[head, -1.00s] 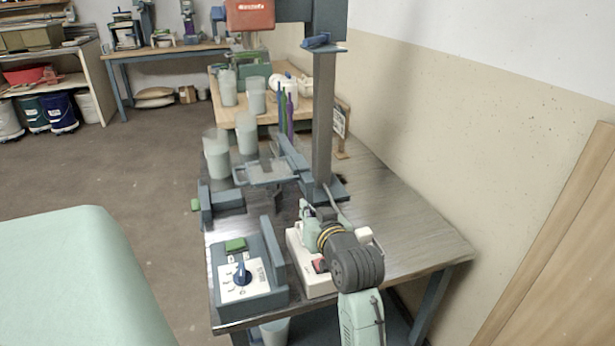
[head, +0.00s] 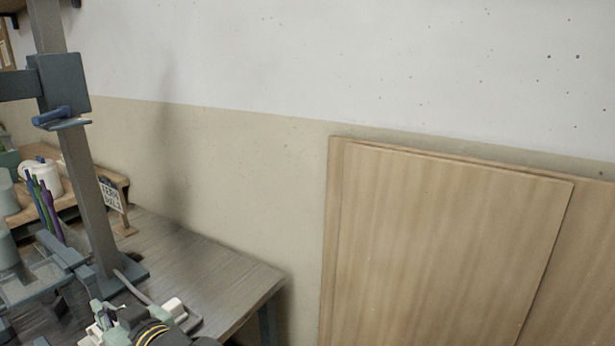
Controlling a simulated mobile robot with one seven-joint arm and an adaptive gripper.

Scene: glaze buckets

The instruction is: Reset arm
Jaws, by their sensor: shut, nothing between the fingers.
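My gripper (head: 103,312) is at the bottom left of the head view, at the end of my arm, which enters from the lower edge. It is shut with nothing held. It is over the near part of the metal-topped table (head: 225,285), close to the foot of a grey upright column (head: 95,190). Most of my arm is cut off by the lower edge of the picture. I cannot tell the gap between the gripper and the things beneath it.
Wooden boards (head: 450,245) lean against the wall (head: 245,170). The table's right part is clear.

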